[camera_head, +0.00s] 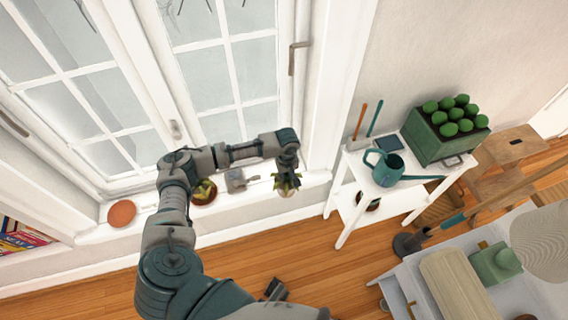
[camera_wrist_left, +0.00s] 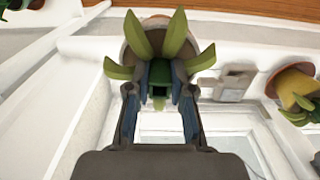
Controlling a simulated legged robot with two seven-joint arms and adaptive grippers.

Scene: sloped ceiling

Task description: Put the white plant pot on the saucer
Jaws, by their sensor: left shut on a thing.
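My left gripper (camera_head: 287,168) is shut on the white plant pot (camera_head: 286,192), which holds a green leafy plant. In the head view the pot hangs below the gripper near the right end of the window sill. In the left wrist view the leaves and my gripper (camera_wrist_left: 160,85) hide most of the pot, and only part of its pale rim shows. A round terracotta saucer (camera_head: 121,213) lies empty at the left end of the sill, well apart from the pot.
On the sill (camera_head: 150,208) between them stand a brown pot (camera_head: 205,197) with a yellow-green plant and a small grey object (camera_head: 236,181). A white side table (camera_head: 405,163) with a teal watering can (camera_head: 386,170) and a green planter (camera_head: 432,143) stands right. Window glass lies behind the sill.

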